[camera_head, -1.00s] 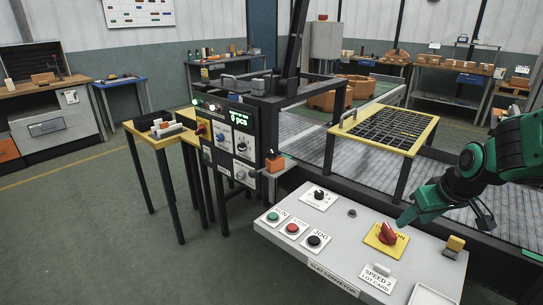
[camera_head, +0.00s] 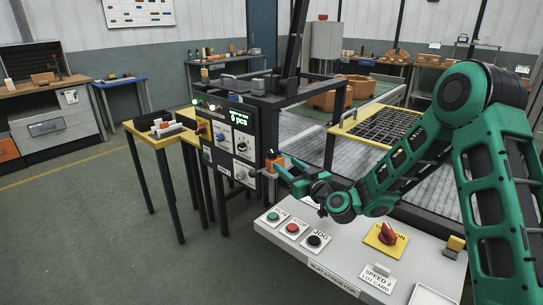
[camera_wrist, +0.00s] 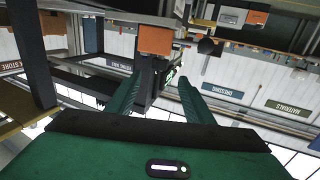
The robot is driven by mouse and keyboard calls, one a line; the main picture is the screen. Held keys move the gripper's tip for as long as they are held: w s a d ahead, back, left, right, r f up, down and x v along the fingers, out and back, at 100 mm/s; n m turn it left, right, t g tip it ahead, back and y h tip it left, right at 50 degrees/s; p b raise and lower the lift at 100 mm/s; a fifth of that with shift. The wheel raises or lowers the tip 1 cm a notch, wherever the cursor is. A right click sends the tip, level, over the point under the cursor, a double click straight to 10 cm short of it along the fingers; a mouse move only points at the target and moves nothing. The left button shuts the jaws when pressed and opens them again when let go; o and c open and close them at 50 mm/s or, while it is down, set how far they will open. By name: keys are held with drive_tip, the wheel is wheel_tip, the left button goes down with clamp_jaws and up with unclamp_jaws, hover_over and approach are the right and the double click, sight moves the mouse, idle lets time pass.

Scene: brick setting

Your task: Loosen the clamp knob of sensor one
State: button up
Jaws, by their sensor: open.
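An orange sensor block (camera_head: 273,164) with a small dark part on top is mounted on a bracket at the right side of the control box. In the wrist view an orange block (camera_wrist: 155,40) shows just beyond my fingertips, with a dark round knob (camera_wrist: 208,46) to its right. I cannot read a label saying which sensor it is. My gripper (camera_head: 283,170) is close to the right of the orange block in the head view. Its two green fingers (camera_wrist: 158,88) are apart with nothing held between them. Contact with the block or knob cannot be told.
The control box (camera_head: 228,140) with dials and a green display stands left of my gripper. A yellow-framed grid (camera_head: 385,125) stands behind my arm over the conveyor.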

sight(275, 155)
drive_tip(key=x, duration=1.1)
drive_tip(key=shift+r, duration=0.1)
drive_tip(key=c, duration=1.1)
drive_tip(key=shift+o, duration=0.2)
drive_tip(key=shift+a, duration=0.1)
